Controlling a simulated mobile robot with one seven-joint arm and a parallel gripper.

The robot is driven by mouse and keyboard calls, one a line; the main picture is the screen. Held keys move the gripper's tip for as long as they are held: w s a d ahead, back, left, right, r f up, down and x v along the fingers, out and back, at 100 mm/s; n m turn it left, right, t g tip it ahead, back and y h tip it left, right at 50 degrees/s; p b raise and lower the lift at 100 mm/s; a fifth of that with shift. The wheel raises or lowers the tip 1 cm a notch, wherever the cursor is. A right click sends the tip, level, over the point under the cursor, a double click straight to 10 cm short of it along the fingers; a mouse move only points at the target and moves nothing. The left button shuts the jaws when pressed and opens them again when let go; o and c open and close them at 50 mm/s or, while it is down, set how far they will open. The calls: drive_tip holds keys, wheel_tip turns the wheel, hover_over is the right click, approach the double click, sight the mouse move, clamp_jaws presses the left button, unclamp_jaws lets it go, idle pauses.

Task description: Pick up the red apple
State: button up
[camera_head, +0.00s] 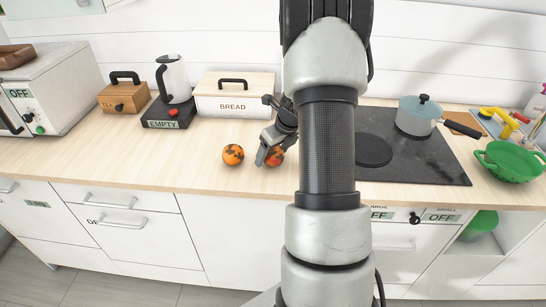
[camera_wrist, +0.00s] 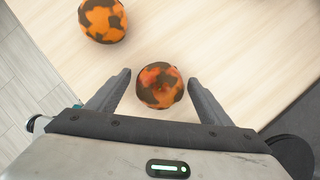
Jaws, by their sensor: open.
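A round red-orange fruit with dark patches, likely the red apple (camera_wrist: 160,85), sits on the wooden counter. It lies between the two open fingers of my gripper (camera_wrist: 160,92) in the wrist view, with bare counter showing on both sides of it. In the head view the red fruit (camera_head: 275,156) is partly hidden by my gripper (camera_head: 265,150), which reaches down over it from the right. A second round fruit, more orange with dark patches (camera_head: 233,155), sits just to its left. The orange one also shows at the upper left in the wrist view (camera_wrist: 103,20).
A bread box (camera_head: 235,105), a kettle (camera_head: 174,80) on a black base and a small wooden box (camera_head: 124,97) stand behind. A black cooktop (camera_head: 425,158) with a pot (camera_head: 418,116) lies right, with a green colander (camera_head: 510,162) beyond. The counter's front edge is close.

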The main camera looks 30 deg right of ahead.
drive_tip(key=c, duration=1.2)
drive_tip(key=shift+c, duration=0.2)
drive_tip(key=shift+r, duration=0.2)
